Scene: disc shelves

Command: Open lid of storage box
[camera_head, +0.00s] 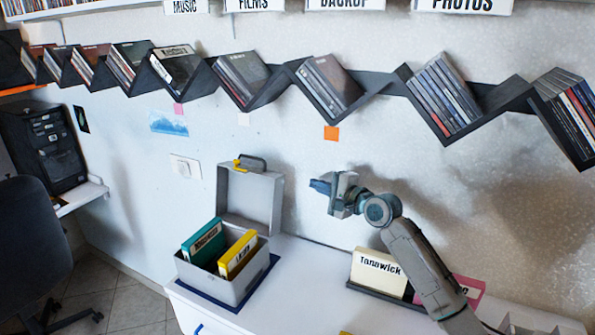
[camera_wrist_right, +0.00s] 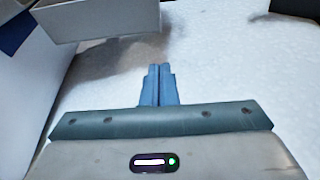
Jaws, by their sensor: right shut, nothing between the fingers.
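A grey storage box (camera_head: 223,283) stands on the white cabinet in the head view, on a dark blue mat. Its lid (camera_head: 250,196) stands upright at the back, open, with a dark handle and a yellow latch on its top edge. A teal case and a yellow case stand inside the box. My right gripper (camera_head: 319,186) is raised to the right of the lid, apart from it, pointing left. In the right wrist view its blue fingers (camera_wrist_right: 158,84) are shut together and empty. A grey edge shows at the upper left there. My left gripper is not in view.
A cream case marked "Tanawick" (camera_head: 378,272) stands in a dark holder right of the box, beside a pink case (camera_head: 469,289). A dark zigzag shelf (camera_head: 285,75) with discs runs along the wall above. The white cabinet top (camera_head: 300,262) is clear between box and holder.

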